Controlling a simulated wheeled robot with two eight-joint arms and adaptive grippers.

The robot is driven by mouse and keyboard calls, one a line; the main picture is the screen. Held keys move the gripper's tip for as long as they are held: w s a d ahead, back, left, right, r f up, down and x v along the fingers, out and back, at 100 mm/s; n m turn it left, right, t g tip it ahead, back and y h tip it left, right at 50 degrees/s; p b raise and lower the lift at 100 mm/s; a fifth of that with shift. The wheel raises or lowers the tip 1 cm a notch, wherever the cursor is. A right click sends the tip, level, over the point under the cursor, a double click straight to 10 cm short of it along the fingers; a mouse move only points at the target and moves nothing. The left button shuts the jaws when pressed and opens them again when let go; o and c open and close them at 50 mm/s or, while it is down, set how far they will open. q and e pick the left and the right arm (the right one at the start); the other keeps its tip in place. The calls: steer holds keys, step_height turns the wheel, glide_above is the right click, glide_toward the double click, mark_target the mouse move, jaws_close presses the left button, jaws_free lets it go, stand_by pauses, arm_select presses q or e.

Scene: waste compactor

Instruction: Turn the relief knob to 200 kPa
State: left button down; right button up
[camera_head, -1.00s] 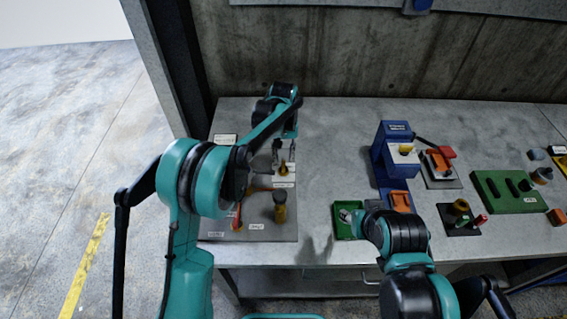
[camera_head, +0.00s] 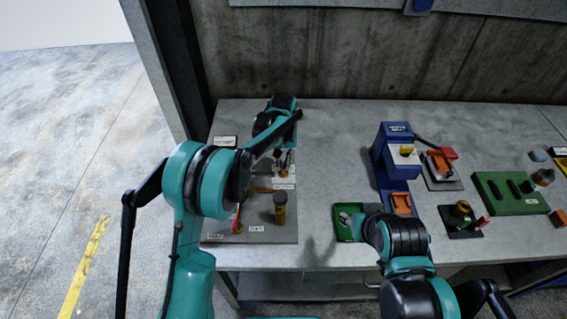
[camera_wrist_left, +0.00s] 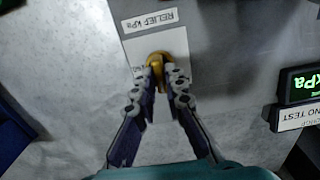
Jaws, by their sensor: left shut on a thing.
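The relief knob (camera_wrist_left: 160,62) is yellow and sits on a white dial plate under a "RELIEF kPa" label (camera_wrist_left: 150,20) in the left wrist view. My left gripper (camera_wrist_left: 161,72) is shut on the knob, one finger on each side of it. In the head view my left gripper (camera_head: 284,160) reaches down over the knob (camera_head: 283,175) on the grey panel (camera_head: 260,212) at the left of the bench. The dial's numbers are mostly hidden or too small to read.
A green kPa readout (camera_wrist_left: 303,82) stands beside the dial, its digits cut off. An amber-bodied fitting (camera_head: 280,210) and a red-handled lever (camera_head: 237,218) stand nearer on the panel. A green tray (camera_head: 343,232) and a blue press (camera_head: 392,160) are to the right. Bare bench lies between.

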mark_target(284, 165)
arm_select(q)
steer(key=shift+m, duration=0.3)
steer(key=m, duration=0.4)
steer(key=shift+m, duration=2)
steer(key=c, duration=1.6)
jaws_free()
step_height(284, 165, up, 12)
steer(key=shift+r, duration=0.1)
